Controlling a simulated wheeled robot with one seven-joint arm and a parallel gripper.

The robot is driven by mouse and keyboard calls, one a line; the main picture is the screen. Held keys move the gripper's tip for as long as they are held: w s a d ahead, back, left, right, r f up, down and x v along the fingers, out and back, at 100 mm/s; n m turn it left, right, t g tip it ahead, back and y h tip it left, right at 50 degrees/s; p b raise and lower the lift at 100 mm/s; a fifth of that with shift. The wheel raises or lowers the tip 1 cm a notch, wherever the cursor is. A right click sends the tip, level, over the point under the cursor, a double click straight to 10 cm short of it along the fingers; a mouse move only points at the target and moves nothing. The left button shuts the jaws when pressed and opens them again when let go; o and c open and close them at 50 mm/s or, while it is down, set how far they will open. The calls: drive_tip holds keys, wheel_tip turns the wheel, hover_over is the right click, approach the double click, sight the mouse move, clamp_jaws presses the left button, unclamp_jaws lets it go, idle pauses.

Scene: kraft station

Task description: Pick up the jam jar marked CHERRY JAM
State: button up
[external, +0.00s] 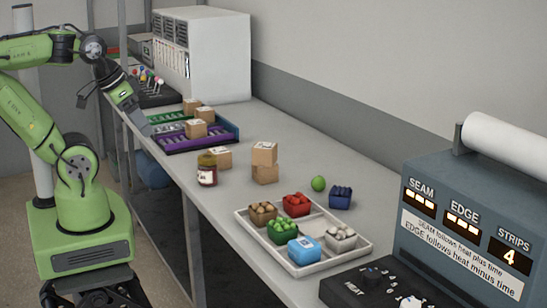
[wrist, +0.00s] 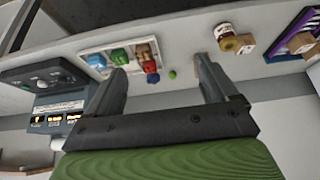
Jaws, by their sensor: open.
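A jam jar (external: 207,169) with dark red contents and a pale label stands upright near the front edge of the bench in the external view. Its label is too small to read. The jar also shows in the wrist view (wrist: 228,40), at the upper right, beyond the right finger. My gripper (wrist: 165,75) is open and empty. In the external view my gripper (external: 140,122) is to the left of the jar, higher and apart from it, beside the bench's front edge.
Cardboard boxes (external: 265,155) stand close to the jar. A purple and green rack (external: 195,140) with boxes lies behind it. A white tray (external: 300,268) of coloured punnets, a green ball (external: 318,184) and a blue punnet (external: 340,197) lie toward the grey machine (external: 465,230).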

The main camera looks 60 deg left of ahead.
drive_tip(key=shift+o, duration=0.5)
drive_tip(key=shift+o, duration=0.5)
